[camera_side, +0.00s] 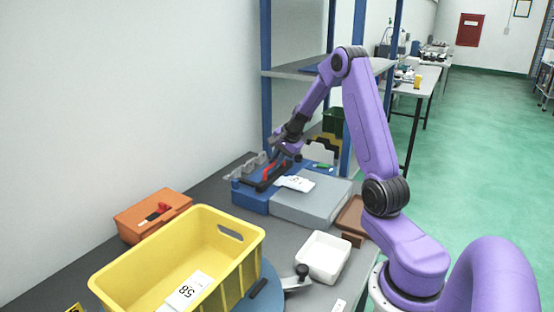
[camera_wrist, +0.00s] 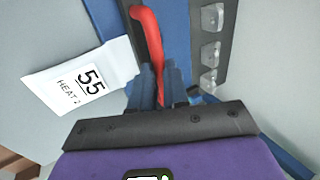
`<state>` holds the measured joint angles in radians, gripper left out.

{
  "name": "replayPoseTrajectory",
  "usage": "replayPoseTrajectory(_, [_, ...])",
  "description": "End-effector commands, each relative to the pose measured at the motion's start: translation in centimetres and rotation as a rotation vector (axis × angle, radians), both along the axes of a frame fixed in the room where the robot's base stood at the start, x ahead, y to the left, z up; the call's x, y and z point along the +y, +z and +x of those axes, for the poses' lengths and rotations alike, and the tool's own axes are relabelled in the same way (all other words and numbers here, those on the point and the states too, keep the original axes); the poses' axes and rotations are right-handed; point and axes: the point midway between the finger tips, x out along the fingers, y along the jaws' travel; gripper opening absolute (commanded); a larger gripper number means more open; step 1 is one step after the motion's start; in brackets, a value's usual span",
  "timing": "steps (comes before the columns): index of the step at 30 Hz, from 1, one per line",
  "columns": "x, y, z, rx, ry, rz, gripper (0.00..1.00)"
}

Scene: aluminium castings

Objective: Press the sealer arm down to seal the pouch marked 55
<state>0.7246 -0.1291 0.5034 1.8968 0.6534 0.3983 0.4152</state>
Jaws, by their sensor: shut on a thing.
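The pouch marked 55 is a white packet in the wrist view (camera_wrist: 62,92), also printed HEAT 2. Its inner end meets the dark bar of the sealer arm (camera_wrist: 118,35); whether it is clamped there I cannot tell. In the side view the pouch (camera_side: 297,184) lies over the grey box beside the blue sealer (camera_side: 252,199). The sealer arm's red handle (camera_wrist: 147,38) runs between the fingers of my gripper (camera_wrist: 160,88). My gripper, in the side view at the sealer (camera_side: 280,160), is shut on the red handle. The fingers partly hide the handle's near end.
A yellow crate (camera_side: 235,262) with a 58 label, an orange box (camera_side: 150,215) and a white tray (camera_side: 323,257) stand nearer. A shelf (camera_side: 300,68) is above and behind.

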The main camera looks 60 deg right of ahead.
Motion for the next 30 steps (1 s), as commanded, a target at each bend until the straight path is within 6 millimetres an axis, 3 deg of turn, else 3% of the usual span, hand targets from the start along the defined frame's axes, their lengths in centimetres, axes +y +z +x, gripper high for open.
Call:
replayPoseTrajectory(1, [-0.1,-2.1,-2.3,0.063,-0.003,0.034,0.0])
replayPoseTrajectory(11, [-0.1,-2.2,-2.3,0.063,-0.005,0.035,0.0])
replayPoseTrajectory(12, [-0.1,-2.2,-2.3,0.063,-0.006,0.034,0.25])
replayPoseTrajectory(14, [-0.1,-2.1,-2.3,0.062,-0.006,0.034,0.4])
replayPoseTrajectory(23, [0.0,-2.0,-2.3,0.062,-0.005,0.035,0.4])
replayPoseTrajectory(30, [-0.1,0.5,-3.2,0.055,-0.007,0.031,0.4])
